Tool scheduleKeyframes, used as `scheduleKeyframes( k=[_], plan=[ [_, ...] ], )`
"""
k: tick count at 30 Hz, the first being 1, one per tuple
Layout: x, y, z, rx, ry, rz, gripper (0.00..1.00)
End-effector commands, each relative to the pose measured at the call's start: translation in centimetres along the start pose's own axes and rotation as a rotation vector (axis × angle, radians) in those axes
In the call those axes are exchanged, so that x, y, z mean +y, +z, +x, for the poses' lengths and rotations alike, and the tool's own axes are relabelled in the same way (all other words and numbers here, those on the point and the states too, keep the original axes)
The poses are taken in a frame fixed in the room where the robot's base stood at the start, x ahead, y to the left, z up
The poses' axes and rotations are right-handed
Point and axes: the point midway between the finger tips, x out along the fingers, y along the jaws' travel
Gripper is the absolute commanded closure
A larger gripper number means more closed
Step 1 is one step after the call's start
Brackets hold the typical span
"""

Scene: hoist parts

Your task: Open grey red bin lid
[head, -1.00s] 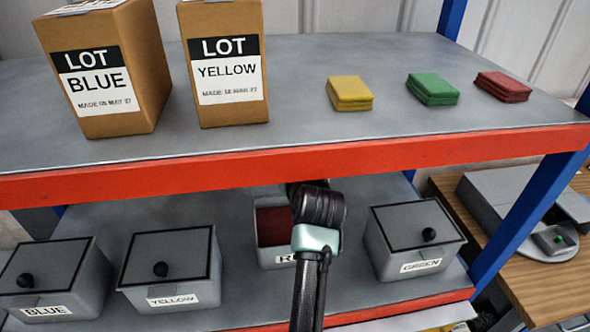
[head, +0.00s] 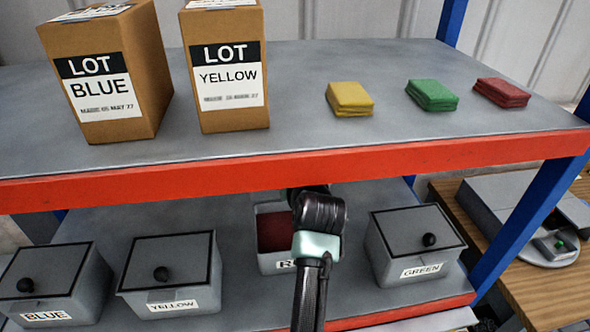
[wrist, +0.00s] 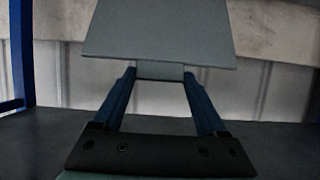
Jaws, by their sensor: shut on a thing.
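The grey red bin (head: 276,264) stands on the lower shelf between the yellow and green bins. Its top is uncovered and dark red shows inside; its label is partly hidden by my arm. In the wrist view, the two blue fingers of my gripper (wrist: 160,73) close on the lower edge of a flat grey panel, which looks like the grey red bin lid (wrist: 158,32). The panel is held up in front of the fingers, with a pale wall behind it. In the head view my arm and the upper shelf hide the fingers and the lid.
Lidded blue (head: 58,285), yellow (head: 170,270) and green (head: 412,250) bins flank the red one. The upper shelf's red front edge (head: 200,181) is close above my arm. It holds two LOT boxes and yellow, green and red packs. A wooden table (head: 510,285) stands at right.

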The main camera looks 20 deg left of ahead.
Motion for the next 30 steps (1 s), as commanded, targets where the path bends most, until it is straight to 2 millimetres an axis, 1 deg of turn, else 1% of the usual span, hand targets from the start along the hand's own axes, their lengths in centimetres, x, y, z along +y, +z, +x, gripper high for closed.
scheduleKeyframes(
  k=[1,2,3,5,6,13,17,20,23,30],
  plan=[
    [0.2,-0.2,-0.1,0.003,0.004,-0.006,1.0],
    [0.2,-0.2,-0.1,0.003,0.004,-0.006,0.2],
    [0.2,-0.1,-0.1,0.003,0.004,-0.005,0.13],
    [0.1,-0.1,-0.1,0.002,0.004,-0.004,0.02],
    [0.1,-0.1,-0.1,0.001,0.003,-0.004,0.0],
    [0.1,0.1,-0.1,-0.001,0.001,-0.002,0.0],
    [0.1,0.1,-0.6,-0.001,0.001,-0.002,0.0],
    [0.1,0.1,-1.6,0.001,0.002,-0.002,0.0],
    [0.1,0.2,-3.0,0.001,0.003,-0.002,0.0],
    [0.2,0.2,-7.0,0.003,0.004,-0.002,0.0]
  ],
)
